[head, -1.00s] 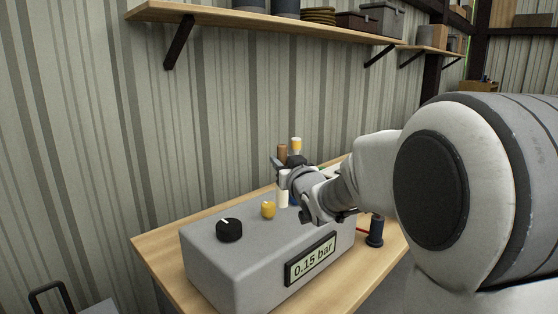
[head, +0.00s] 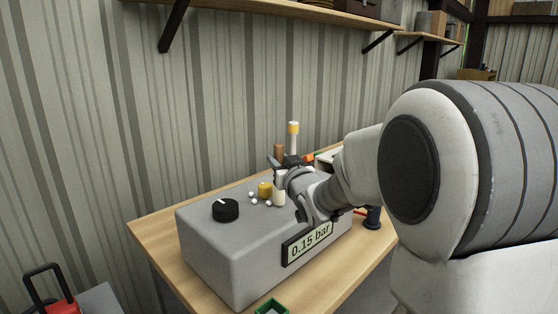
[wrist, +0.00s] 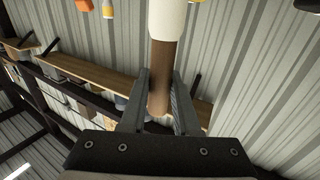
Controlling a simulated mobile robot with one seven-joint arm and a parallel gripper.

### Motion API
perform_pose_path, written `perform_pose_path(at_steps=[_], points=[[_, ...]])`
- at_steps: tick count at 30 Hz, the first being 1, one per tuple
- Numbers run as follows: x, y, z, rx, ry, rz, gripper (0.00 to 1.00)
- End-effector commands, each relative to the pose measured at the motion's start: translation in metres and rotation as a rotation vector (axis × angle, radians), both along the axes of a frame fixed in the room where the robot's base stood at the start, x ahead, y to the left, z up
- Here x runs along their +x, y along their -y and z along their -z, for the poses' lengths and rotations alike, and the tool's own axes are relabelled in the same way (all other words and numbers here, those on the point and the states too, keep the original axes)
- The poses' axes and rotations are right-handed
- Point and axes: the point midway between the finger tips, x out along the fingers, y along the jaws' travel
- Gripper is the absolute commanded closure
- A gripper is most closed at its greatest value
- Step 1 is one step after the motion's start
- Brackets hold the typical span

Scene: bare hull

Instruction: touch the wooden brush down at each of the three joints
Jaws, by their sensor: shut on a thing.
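My gripper (head: 280,168) is shut on the wooden brush. The brush's brown handle (head: 279,151) rises above the fingers and its white head (head: 280,190) points down over the grey box. In the wrist view the brown handle (wrist: 161,75) sits between both fingers (wrist: 158,100), with the white head (wrist: 167,18) beyond. A yellow joint (head: 265,189) stands on the box, just left of the brush head, with several small white blobs (head: 254,201) around its foot. I cannot tell whether the brush touches the box top. Other joints are not clearly seen behind my gripper.
The grey box (head: 215,255) has a black knob (head: 226,210) and a display (head: 308,243) reading 0.15 bar. It stands on a wooden table (head: 150,232). A green-rimmed tray (head: 272,306) is at the front.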

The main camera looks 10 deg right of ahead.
Motion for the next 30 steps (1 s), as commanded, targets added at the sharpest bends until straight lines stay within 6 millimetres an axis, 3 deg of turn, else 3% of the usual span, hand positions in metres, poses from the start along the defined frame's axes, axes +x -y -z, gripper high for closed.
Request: perform_pose_path(at_steps=[18,30], points=[[0.0000,0.0000,0.0089,0.000,0.001,0.000,1.00],[-0.0001,0.0000,0.0007,-0.001,0.002,0.000,1.00]])
